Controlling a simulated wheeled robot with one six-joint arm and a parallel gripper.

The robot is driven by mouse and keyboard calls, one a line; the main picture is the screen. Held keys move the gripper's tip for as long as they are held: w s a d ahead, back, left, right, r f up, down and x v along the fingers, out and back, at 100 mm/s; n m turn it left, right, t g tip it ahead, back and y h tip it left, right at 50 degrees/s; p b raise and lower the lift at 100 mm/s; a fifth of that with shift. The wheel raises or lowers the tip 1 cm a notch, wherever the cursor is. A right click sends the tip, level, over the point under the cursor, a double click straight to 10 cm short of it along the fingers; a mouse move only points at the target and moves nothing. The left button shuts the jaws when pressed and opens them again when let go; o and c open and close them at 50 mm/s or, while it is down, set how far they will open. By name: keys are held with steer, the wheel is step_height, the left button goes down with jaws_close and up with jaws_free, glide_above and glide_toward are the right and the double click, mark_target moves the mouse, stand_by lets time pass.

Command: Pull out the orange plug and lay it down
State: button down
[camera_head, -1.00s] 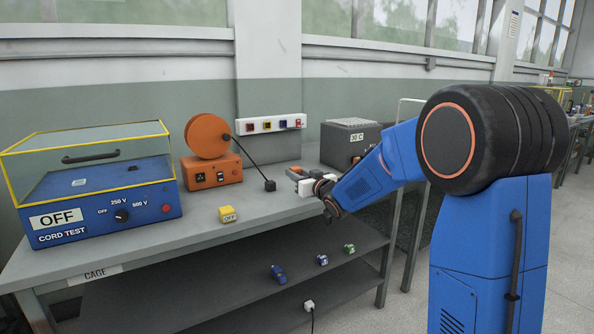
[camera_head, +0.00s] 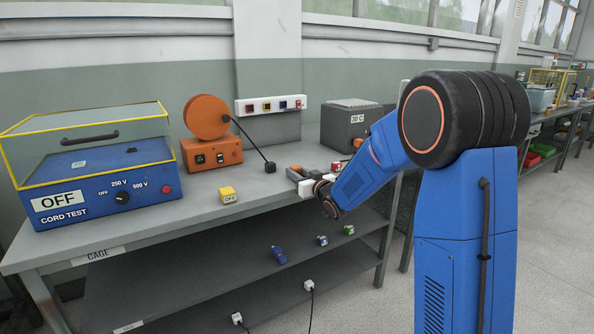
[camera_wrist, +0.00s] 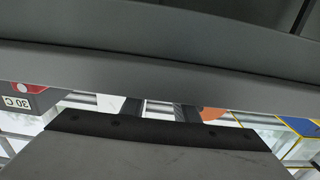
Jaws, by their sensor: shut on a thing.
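My gripper (camera_head: 297,176) is at the front right of the bench top, with grey fingers and a white wrist part. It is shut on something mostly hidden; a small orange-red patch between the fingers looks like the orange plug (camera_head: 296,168). The cord of that piece cannot be made out. A wall socket strip (camera_head: 246,107) behind the bench has several coloured sockets.
An orange reel unit (camera_head: 212,153) with a black plug (camera_head: 270,166) on its cord stands left of my gripper. Several plugs lie below.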

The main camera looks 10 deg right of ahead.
steer(key=c, duration=1.3)
jaws_free()
steer(key=v, duration=1.7)
steer(key=shift+s, duration=0.2)
